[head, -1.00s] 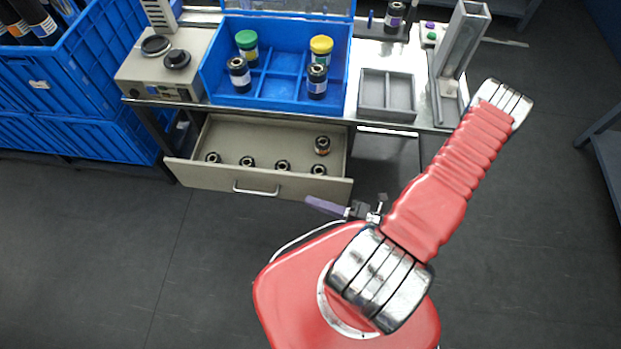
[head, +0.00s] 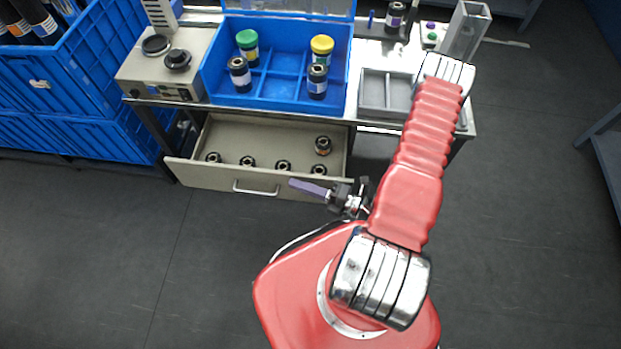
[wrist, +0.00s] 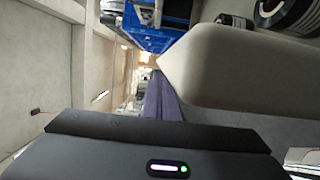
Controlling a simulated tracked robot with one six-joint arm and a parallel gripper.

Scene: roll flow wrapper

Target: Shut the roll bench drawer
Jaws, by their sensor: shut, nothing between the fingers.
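The roll bench drawer (head: 215,177) is pulled out under the bench, with its bow handle (head: 256,189) on the front panel. Several small dark rolls (head: 283,166) stand inside it. My gripper (head: 291,183) has its purple fingers shut and empty. In the head view it overlaps the right part of the drawer front and points left towards the handle, on the near side of the panel. I cannot tell whether it touches the panel. In the wrist view the shut fingers (wrist: 160,98) point away from me, and a large pale rounded shape beside them is too close to make out.
The bench top holds a blue divided tray (head: 275,100) with several capped rolls, a grey tray (head: 374,90) and a beige device (head: 150,78). Blue crates (head: 75,90) stand left of the bench. The floor (head: 120,240) in front of the drawer is clear.

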